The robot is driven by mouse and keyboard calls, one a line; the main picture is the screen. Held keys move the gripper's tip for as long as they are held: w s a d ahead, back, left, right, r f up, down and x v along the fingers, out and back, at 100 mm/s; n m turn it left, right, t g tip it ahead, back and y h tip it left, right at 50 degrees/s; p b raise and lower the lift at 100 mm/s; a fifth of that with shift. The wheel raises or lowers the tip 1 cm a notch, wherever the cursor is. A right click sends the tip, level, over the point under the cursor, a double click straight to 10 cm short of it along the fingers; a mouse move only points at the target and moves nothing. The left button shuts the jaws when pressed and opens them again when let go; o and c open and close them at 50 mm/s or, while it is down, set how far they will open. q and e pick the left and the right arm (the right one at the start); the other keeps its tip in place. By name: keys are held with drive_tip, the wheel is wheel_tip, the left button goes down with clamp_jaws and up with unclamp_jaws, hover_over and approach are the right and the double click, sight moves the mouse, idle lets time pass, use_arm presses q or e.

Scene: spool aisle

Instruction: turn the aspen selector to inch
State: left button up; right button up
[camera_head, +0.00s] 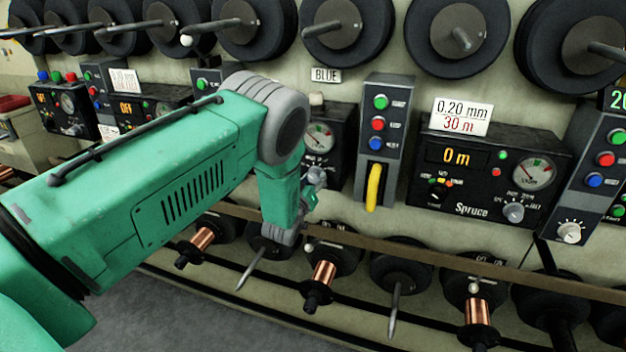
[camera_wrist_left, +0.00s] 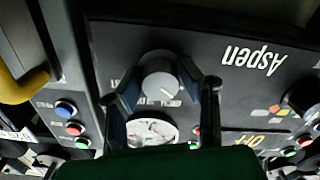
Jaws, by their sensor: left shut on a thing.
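The Aspen panel (camera_wrist_left: 200,45) appears upside down in the left wrist view, with its name in white letters. The grey round aspen selector (camera_wrist_left: 162,75) sits on it, with a dial gauge beside it. My left gripper (camera_wrist_left: 163,88) has one finger on each side of the selector and is shut on it. Small labels ring the selector, but I cannot read its setting surely. In the head view the left gripper (camera_head: 312,184) is at the Aspen panel (camera_head: 341,128), and my green arm hides much of that panel. My right gripper is in neither view.
A yellow lever (camera_head: 374,187) stands on the button box (camera_head: 383,110) right of the Aspen panel. The Spruce panel (camera_head: 455,190) with its own selector is further right. A rail (camera_head: 420,255), copper spools and protruding spindles lie below. Large black reels line the wall above.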

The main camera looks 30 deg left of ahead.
use_arm(q)
drive_tip(key=shift+w+a+r, duration=0.1)
drive_tip(key=shift+w+r, duration=0.05)
drive_tip(key=m, duration=0.2)
drive_tip(key=shift+d+m+b, duration=0.2)
drive_tip(key=shift+m+b, duration=0.1)
drive_tip(key=shift+a+m+b, duration=0.15)
drive_tip(key=shift+m+b, duration=0.15)
drive_tip(key=shift+m, duration=1.8)
drive_tip(key=o, duration=1.1)
